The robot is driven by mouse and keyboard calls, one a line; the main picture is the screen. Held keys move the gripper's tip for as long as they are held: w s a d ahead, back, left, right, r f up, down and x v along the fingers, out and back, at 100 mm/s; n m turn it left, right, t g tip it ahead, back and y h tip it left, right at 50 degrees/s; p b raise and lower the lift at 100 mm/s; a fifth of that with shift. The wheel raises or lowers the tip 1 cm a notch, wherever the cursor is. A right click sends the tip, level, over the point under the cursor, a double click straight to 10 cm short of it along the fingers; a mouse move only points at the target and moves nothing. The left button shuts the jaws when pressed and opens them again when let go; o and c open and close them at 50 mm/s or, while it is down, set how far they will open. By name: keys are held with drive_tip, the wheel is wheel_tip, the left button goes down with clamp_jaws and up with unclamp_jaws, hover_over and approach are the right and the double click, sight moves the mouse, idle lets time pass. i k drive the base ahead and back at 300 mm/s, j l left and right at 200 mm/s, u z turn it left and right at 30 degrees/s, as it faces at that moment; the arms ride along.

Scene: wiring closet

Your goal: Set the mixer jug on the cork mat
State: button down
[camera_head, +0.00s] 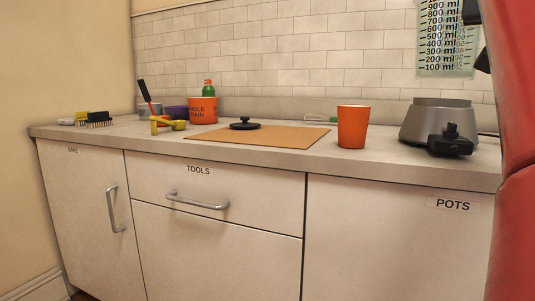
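The mixer jug (446,42) is a clear, greenish vessel with millilitre marks, upright in the air at the upper right, cut off by the top edge. Dark parts of my gripper (478,38) show at its right side and appear shut on it; the fingertips are mostly hidden or out of frame. The brown cork mat (207,136) lies flat on the counter, left of and below the jug. A black lid with a knob (245,124) lies on the mat.
A grey mixer base (425,118) with a black front stands below the jug. An orange cup (352,127) stands by the mat's right edge. An orange canister (203,110), yellow tool (167,125) and black brush (97,119) are left. My red arm blocks the right edge.

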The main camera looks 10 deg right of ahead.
sight(289, 135)
drive_tip(key=k+j, duration=0.35)
drive_tip(key=j, duration=0.15)
drive_tip(key=k+j, duration=0.4)
drive_tip(key=j, duration=0.1)
